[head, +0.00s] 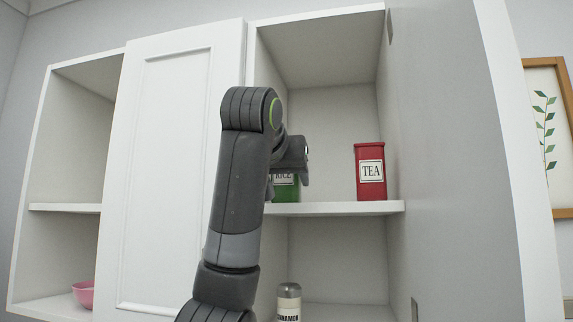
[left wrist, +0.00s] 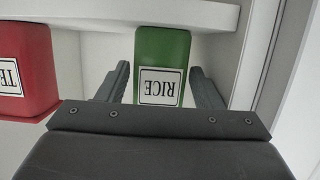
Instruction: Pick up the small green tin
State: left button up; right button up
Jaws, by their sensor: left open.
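The small green tin (left wrist: 165,52), labelled RICE, stands on the upper shelf of the open cabinet. In the head view only part of the green tin (head: 286,190) shows below and behind my left gripper (head: 290,176). In the left wrist view the picture is upside down, and the open fingers of the left gripper (left wrist: 160,85) lie on either side of the tin with a gap at each side. My right gripper is not in view.
A red TEA tin (head: 370,172) stands to the right on the same shelf (head: 335,208). A cinnamon jar (head: 289,300) is below, and a pink bowl (head: 84,294) is at the lower left. An open cabinet door (head: 440,150) stands at the right.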

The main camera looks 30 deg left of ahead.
pick_arm(q)
jog(key=shift+w, duration=0.15)
jog(key=c, duration=0.8)
jog(key=shift+c, duration=0.2)
